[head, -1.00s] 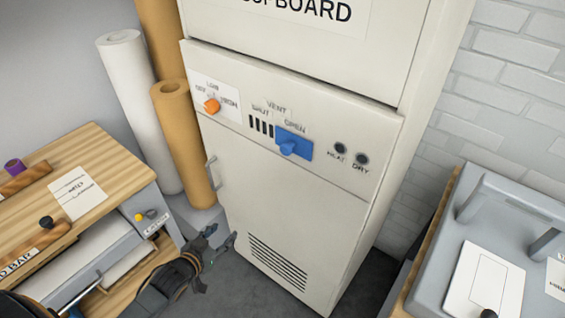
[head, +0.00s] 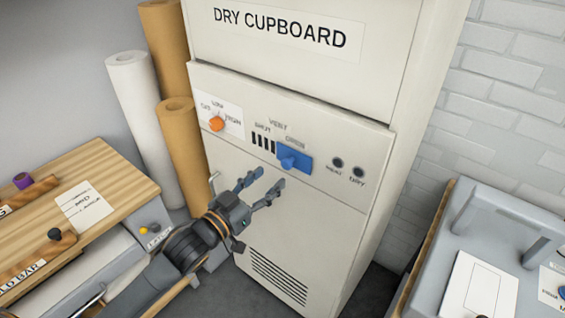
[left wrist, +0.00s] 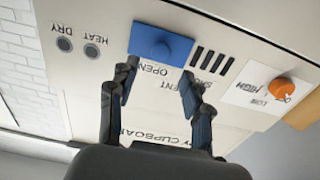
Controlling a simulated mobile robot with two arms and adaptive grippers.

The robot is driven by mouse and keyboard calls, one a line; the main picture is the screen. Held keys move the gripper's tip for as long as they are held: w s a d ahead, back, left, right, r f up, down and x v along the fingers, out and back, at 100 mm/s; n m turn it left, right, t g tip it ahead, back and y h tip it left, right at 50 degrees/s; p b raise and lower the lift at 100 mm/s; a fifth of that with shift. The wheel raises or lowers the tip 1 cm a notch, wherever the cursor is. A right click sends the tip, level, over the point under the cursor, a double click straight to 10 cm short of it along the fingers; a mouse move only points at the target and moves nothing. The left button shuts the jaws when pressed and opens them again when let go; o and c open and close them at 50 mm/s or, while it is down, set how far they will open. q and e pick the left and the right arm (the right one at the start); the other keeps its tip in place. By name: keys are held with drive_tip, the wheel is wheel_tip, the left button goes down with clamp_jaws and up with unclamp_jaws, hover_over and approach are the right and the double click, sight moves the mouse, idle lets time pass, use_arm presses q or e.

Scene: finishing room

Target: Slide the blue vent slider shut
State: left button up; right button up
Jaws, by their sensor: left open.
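The blue vent slider (head: 293,158) is on the control panel of the dry cupboard (head: 290,215). It sits at the OPEN end, with the dark vent slots (head: 263,142) uncovered beside it at the SHUT end. In the left wrist view, which is upside down, the blue slider (left wrist: 160,45) shows just beyond the fingertips. My left gripper (head: 267,183) is open and empty, in front of the cupboard and a little below and left of the slider. A gap shows between fingers and slider in the head view. My right gripper is not in view.
An orange knob (head: 216,123) is left of the slots, and the HEAT and DRY buttons (head: 347,167) are to the right. A wooden bench (head: 120,178) is at left, paper rolls (head: 175,110) behind it. A grey machine (head: 500,235) stands at right.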

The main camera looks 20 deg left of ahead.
sight(285, 165)
use_arm(q)
drive_tip(key=p+x, duration=0.1)
drive_tip(key=x, duration=0.5)
drive_tip(key=shift+w, duration=0.25)
clamp_jaws()
